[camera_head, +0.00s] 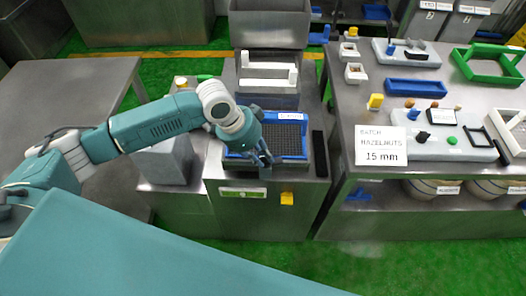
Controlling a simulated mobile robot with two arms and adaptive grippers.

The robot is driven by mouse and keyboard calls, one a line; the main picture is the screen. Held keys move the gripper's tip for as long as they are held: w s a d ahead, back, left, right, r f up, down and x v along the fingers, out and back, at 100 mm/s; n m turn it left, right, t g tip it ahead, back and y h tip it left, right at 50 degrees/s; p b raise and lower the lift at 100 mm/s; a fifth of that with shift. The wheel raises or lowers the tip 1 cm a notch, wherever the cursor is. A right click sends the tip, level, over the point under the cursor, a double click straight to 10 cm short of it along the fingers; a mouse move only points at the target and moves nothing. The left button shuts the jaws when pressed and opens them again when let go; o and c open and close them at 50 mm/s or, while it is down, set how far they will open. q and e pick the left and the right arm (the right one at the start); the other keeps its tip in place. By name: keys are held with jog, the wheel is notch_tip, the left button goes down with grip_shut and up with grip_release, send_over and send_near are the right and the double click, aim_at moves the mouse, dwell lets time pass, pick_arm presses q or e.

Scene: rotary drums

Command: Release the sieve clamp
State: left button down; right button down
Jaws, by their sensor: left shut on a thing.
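The sieve is a dark mesh in a blue frame (306,141), set in the top of the steel machine (220,210) in the middle of the head view. My left gripper (264,164) reaches down from the left to the front edge of the sieve. Its fingers are shut on a small part there, which looks like the sieve clamp. The fingers and wrist hide most of that part, so I cannot tell its position clearly. My right gripper is not in view.
A steel hopper (268,24) stands behind the sieve. The right table (350,120) carries a "Batch hazelnuts 15 mm" sign (381,146), a blue tray (415,87), a green frame (488,65) and a grey panel (445,146). The left table (60,90) is mostly clear.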

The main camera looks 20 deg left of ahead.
pick_arm(q)
jog(key=shift+w+r+m+g+h+p, duration=0.15)
jog(key=shift+m+g+h+p, duration=0.2)
jog(key=shift+m, duration=1.15)
jog(key=shift+a, duration=0.1)
jog(key=c, duration=1.6)
grip_release()
jog(key=v, duration=1.1)
jog(key=shift+w+a+r, duration=0.1)
jog(key=shift+r, duration=0.3)
